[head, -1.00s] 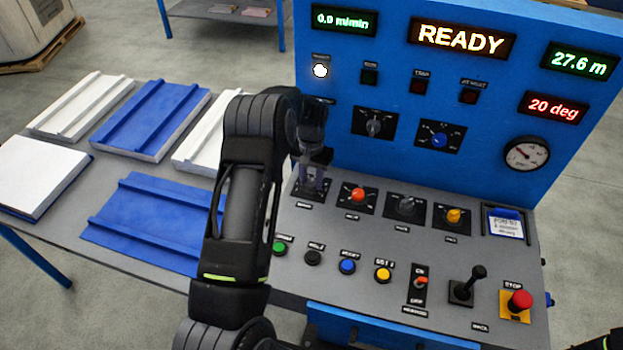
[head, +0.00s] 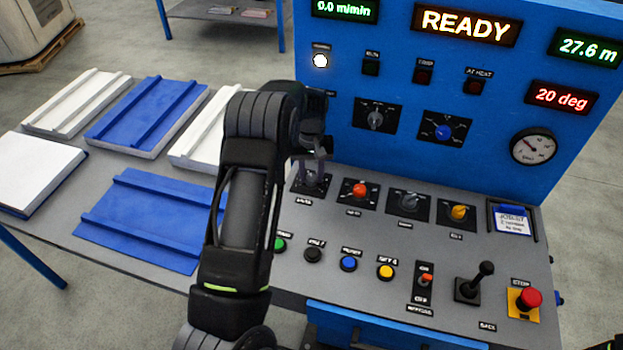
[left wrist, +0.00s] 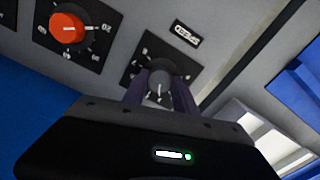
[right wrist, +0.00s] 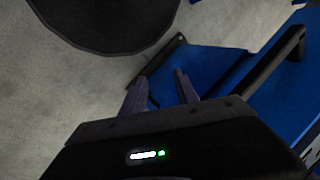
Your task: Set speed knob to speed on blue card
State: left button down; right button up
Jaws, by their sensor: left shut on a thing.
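The grey speed knob (left wrist: 160,84) sits on a black dial plate, with its label beside it in the left wrist view. My left gripper (left wrist: 155,92) is shut on this knob, one finger on each side. In the head view my left gripper (head: 314,168) is at the leftmost dial of the console's upper row, and my arm and fingers partly hide the dial. My right gripper (right wrist: 160,92) is open and empty, away from the console.
An orange knob (head: 360,190) is right beside the speed dial, then a grey knob (head: 409,202) and a yellow knob (head: 459,212). Buttons, a lever (head: 475,281) and a red stop button (head: 526,298) line the front. The display (head: 467,25) reads READY.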

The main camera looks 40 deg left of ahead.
aim_at(311, 178)
pick_arm(q)
jog(key=n+b, duration=0.1)
jog(key=n, duration=0.2)
jog(key=shift+n, duration=0.4)
jog(key=shift+n+b, duration=0.55)
jog(key=shift+n, duration=0.95)
jog(key=c, duration=1)
grip_release()
jog(key=shift+r+b, duration=0.55)
jog(key=shift+r, duration=3.4)
jog(key=shift+f, duration=0.1)
